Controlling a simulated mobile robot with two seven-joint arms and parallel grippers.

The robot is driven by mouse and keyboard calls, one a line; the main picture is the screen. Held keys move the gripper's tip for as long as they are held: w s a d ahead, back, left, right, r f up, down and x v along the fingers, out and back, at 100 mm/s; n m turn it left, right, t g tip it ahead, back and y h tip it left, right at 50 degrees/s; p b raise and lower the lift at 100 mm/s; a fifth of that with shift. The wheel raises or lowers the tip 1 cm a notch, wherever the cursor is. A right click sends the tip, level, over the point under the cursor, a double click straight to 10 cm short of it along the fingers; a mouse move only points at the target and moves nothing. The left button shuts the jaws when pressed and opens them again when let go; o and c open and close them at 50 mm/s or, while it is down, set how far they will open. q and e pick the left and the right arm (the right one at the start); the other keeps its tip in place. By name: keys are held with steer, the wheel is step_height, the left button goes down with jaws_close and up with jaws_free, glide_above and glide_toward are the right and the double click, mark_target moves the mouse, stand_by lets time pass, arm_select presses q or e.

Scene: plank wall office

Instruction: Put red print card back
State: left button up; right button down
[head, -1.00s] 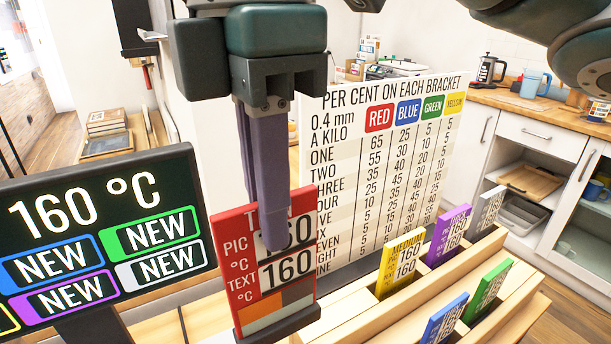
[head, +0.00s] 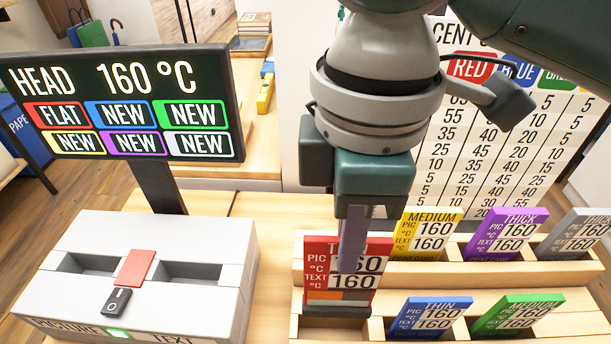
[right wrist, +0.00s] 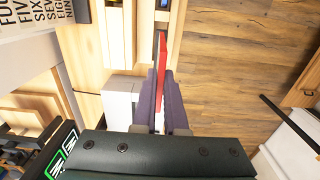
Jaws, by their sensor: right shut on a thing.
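The red print card (head: 320,262) is upright in the head view, at the left end of the wooden card rack (head: 560,275). My right gripper (head: 352,245) is shut on it from above, with one purple finger across its front. The card's dark lower edge is over the rack's left front compartment; I cannot tell whether it is seated there. In the right wrist view the red card (right wrist: 162,75) shows edge-on between the two fingers (right wrist: 162,110). My left gripper is not in view.
Yellow (head: 427,232), purple (head: 508,232) and grey (head: 580,232) cards stand in the back row; blue (head: 432,316) and green (head: 518,314) cards stand in front. A white switch box (head: 210,250) and a dark display (head: 120,85) are left. A printed chart (head: 480,130) stands behind.

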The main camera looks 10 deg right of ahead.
mark_target(338, 302)
step_height(338, 302, down, 8)
steer(key=shift+r+b, duration=0.25)
steer(key=shift+b, duration=0.2)
step_height(338, 302, down, 4)
steer(key=shift+f+b, duration=0.1)
steer(key=shift+b, duration=0.3)
steer(key=shift+f, duration=0.15)
steer(key=c, duration=1)
jaws_free()
steer(key=shift+o, duration=0.2)
